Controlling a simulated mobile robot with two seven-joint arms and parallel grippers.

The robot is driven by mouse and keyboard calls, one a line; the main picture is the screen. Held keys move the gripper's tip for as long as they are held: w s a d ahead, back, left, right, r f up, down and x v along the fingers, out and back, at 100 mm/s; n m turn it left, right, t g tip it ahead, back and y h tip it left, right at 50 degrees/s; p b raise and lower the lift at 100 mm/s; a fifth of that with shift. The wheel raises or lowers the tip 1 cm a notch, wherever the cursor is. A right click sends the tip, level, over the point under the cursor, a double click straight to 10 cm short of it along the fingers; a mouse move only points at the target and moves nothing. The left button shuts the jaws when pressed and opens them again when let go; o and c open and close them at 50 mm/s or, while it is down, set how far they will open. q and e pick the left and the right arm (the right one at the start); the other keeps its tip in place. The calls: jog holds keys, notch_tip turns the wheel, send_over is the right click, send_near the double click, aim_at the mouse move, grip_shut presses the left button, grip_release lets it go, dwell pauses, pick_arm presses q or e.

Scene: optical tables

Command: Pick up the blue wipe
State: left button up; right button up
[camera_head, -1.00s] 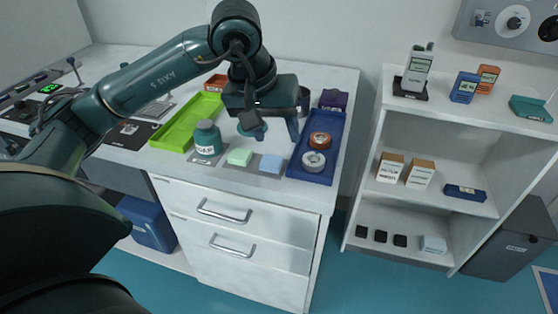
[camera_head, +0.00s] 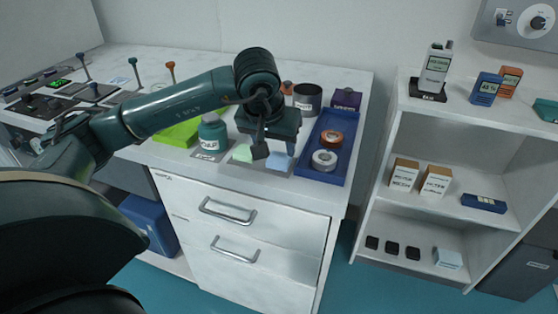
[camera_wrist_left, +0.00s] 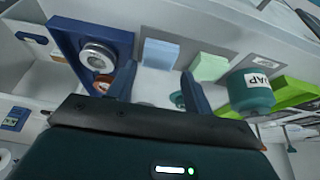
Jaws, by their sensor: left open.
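The blue wipe (camera_head: 279,162) is a small light-blue block lying on a grey mat near the front edge of the white worktop. It also shows in the left wrist view (camera_wrist_left: 160,53), beyond the fingertips. My left gripper (camera_head: 275,149) is just above the wipe and partly covers it in the head view. Its two dark-blue fingers stand apart in the left wrist view (camera_wrist_left: 158,82), with nothing between them but the worktop. The wipe lies ahead of that gap, and I see no contact. My right gripper is not in view.
A pale green wipe (camera_head: 242,153) lies left of the blue one. A teal bottle (camera_head: 212,136) stands farther left, before a lime tray (camera_head: 178,134). A blue tray (camera_head: 336,121) with two tape rolls is close on the right. A dark cup (camera_head: 308,98) stands behind.

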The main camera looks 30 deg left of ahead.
aim_at(279, 157)
pick_arm(q)
jog(key=x, duration=0.4)
jog(key=shift+w+f, duration=0.2)
jog(key=shift+c, duration=0.2)
